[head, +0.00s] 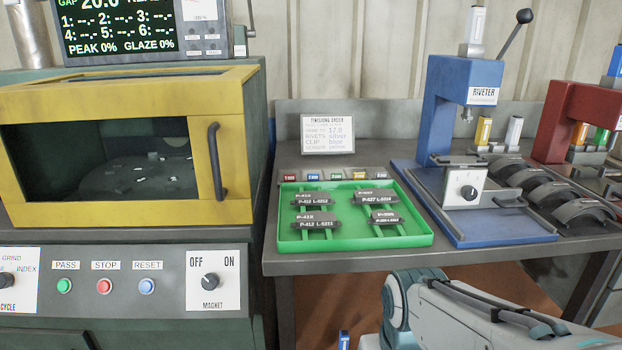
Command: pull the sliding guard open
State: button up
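The sliding guard (110,103) is a yellow frame with a dark window on the green grinding machine at the left. It appears shut across the front of the chamber. A dark vertical handle (217,162) is on its right side. Through the window a round grey table (140,176) with small light pieces shows dimly. My arm, white and teal, shows at the bottom right, below and to the right of the guard and well apart from it. My gripper is outside the picture.
A blue riveter (452,85) and a red press (570,110) stand farther right. Below the guard is a panel with buttons and a magnet knob (210,281).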

aim_at(211, 98)
jog(key=z, duration=1.65)
jog(key=k, duration=0.35)
jog(key=u, duration=1.2)
